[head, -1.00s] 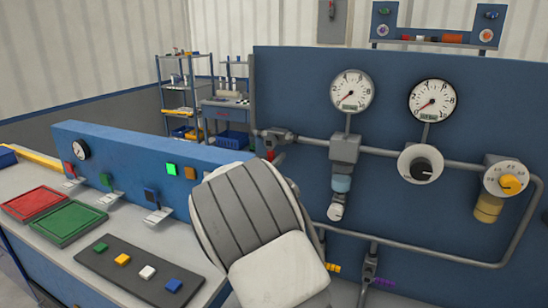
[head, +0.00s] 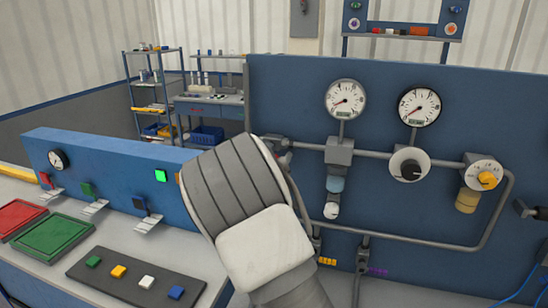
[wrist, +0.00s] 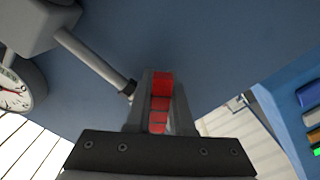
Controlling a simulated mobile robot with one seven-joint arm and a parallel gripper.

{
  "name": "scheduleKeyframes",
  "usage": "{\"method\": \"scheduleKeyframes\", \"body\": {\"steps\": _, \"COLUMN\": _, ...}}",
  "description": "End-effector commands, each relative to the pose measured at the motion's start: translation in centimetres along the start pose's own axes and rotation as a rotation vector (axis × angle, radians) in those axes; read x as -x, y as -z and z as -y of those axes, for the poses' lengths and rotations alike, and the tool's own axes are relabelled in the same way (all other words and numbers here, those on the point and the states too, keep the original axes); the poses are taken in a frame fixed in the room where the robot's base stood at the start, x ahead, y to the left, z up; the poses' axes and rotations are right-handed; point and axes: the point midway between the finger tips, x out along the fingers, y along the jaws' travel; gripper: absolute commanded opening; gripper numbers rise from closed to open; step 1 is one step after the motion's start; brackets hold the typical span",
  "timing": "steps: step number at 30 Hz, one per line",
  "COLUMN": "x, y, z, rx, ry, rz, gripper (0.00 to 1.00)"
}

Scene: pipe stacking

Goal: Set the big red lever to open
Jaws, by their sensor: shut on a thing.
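The big red lever (wrist: 160,103) shows in the wrist view as a red ribbed handle between the two fingers of my gripper (wrist: 161,90). My gripper is shut on it. The grey pipe (wrist: 97,62) ends at the valve just left of the fingers. In the head view the valve (head: 278,144) sits at the left end of the upper pipe, on the blue panel (head: 300,90). My forearm and wrist cover the lever and my gripper there, so the lever's exact angle is hard to tell.
Two gauges (head: 345,99) (head: 419,107), a black knob (head: 410,165) and a yellow dial (head: 483,177) are to the right on the panel. A lower bench (head: 80,262) with red and green trays, coloured buttons and small levers stands left.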

Motion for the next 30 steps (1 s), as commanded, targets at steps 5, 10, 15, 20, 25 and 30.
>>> {"method": "scheduleKeyframes", "body": {"steps": 5, "x": 0.02, "y": 0.34, "z": -0.71, "rx": 0.102, "ry": 0.002, "rz": -0.003, "gripper": 0.0}}
{"method": "scheduleKeyframes", "body": {"steps": 10, "x": 0.01, "y": 0.31, "z": -0.97, "rx": 0.163, "ry": 0.001, "rz": -0.003, "gripper": 0.0}}
{"method": "scheduleKeyframes", "body": {"steps": 15, "x": 0.0, "y": 0.28, "z": -1.1, "rx": 0.192, "ry": 0.001, "rz": -0.004, "gripper": 0.0}}
{"method": "scheduleKeyframes", "body": {"steps": 20, "x": 0.0, "y": 0.26, "z": -1.13, "rx": 0.199, "ry": 0.0, "rz": -0.004, "gripper": 0.0}}
{"method": "scheduleKeyframes", "body": {"steps": 25, "x": -0.01, "y": 0.26, "z": -1.13, "rx": 0.198, "ry": 0.0, "rz": -0.004, "gripper": 0.0}}
{"method": "scheduleKeyframes", "body": {"steps": 30, "x": -0.01, "y": 0.27, "z": -1.14, "rx": 0.198, "ry": -0.001, "rz": -0.004, "gripper": 0.31}}
